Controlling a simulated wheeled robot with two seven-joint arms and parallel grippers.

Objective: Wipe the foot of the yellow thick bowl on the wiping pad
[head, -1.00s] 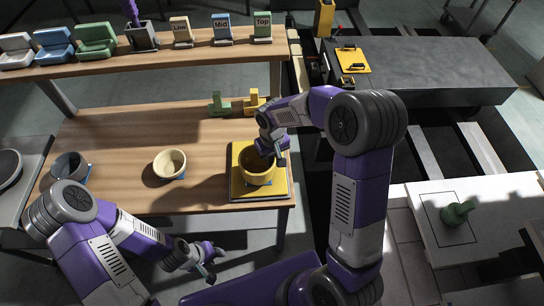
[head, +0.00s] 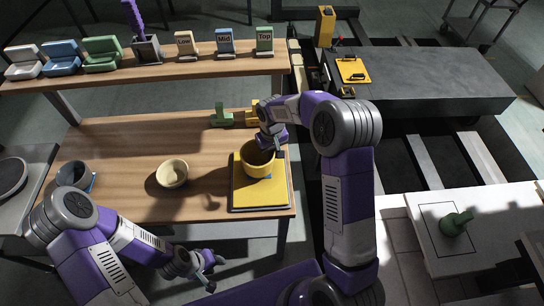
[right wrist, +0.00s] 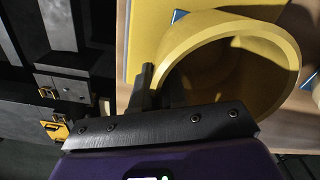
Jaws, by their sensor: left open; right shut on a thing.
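The yellow thick bowl (head: 256,167) is upright over the back part of the yellow wiping pad (head: 260,196). Whether its foot touches the pad or is slightly above it, I cannot tell. My right gripper (head: 271,146) is shut on the bowl's wall at its back right side. In the right wrist view the bowl's thick rim (right wrist: 288,50) and hollow inside show close up, with a dark finger at its wall and part of the pad (right wrist: 150,30) behind. The foot is hidden. My left gripper (head: 208,268) is open and empty, in front of the table.
A cream bowl (head: 172,174) and a grey bowl (head: 72,173) stand left on the wooden table (head: 130,140). Green (head: 221,115) and yellow (head: 252,114) blocks stand behind the pad. A shelf (head: 150,68) with labelled stands runs along the back. Table between cream bowl and pad is clear.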

